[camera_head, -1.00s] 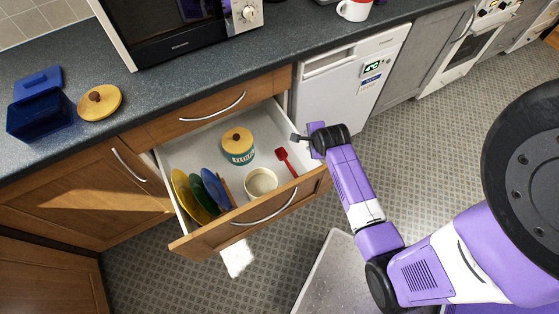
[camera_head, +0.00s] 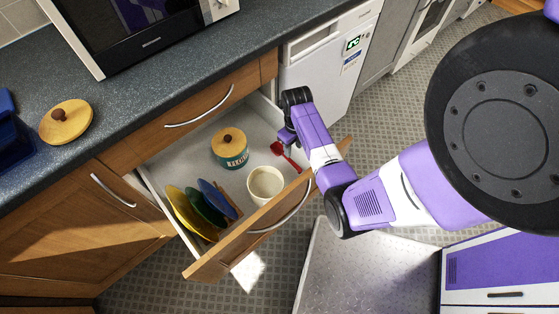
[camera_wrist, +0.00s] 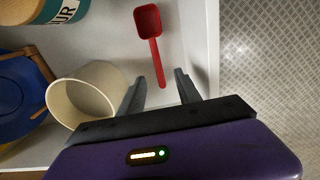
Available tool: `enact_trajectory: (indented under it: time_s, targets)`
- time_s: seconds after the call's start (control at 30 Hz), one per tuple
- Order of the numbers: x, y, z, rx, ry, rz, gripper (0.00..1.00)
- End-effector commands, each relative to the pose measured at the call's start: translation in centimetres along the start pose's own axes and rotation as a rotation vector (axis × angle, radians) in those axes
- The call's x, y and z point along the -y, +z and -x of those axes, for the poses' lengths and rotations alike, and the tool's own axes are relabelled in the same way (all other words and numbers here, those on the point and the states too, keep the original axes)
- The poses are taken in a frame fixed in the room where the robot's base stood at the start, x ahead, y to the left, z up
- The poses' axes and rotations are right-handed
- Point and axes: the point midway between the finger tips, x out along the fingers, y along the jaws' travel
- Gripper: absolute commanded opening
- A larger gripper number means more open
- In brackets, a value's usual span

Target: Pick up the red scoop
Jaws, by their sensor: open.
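The red scoop (camera_head: 283,152) lies on the floor of the open drawer (camera_head: 180,158), near its right side. In the wrist view the scoop (camera_wrist: 151,38) has its bowl away from me and its handle pointing toward my gripper (camera_wrist: 160,82). The fingers are open and empty, with the handle's end between or just beyond their tips; I cannot tell the height gap. In the head view my gripper (camera_head: 287,135) is over the drawer's right part, beside the scoop's bowl, and my arm partly hides that area.
A cream cup (camera_head: 266,184) stands left of the scoop, close to my left finger in the wrist view. A teal flour jar (camera_head: 230,149) with wooden lid stands farther back. Coloured plates (camera_head: 205,203) stand at the left. The drawer's right wall (camera_wrist: 212,45) is near my right finger.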

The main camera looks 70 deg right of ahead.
Motion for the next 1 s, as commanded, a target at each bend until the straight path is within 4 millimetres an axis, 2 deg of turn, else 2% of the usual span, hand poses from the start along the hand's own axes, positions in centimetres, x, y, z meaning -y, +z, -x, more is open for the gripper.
enact_trajectory:
  time_s: [0.03,0.17,0.47,0.7,0.8,1.0]
  targets:
    - [0.0,0.0,-0.9,0.001,0.0,0.0,0.4]
    - [0.0,0.0,-1.6,0.0,0.0,0.001,0.4]
    - [-0.1,-0.1,-4.5,0.0,0.0,0.0,0.4]
    - [-0.2,-0.4,-7.9,0.0,0.0,0.001,0.4]
    - [-0.2,-0.4,-8.6,0.0,0.0,0.0,0.4]
    - [-0.2,-0.4,-8.8,0.002,-0.001,0.001,0.4]
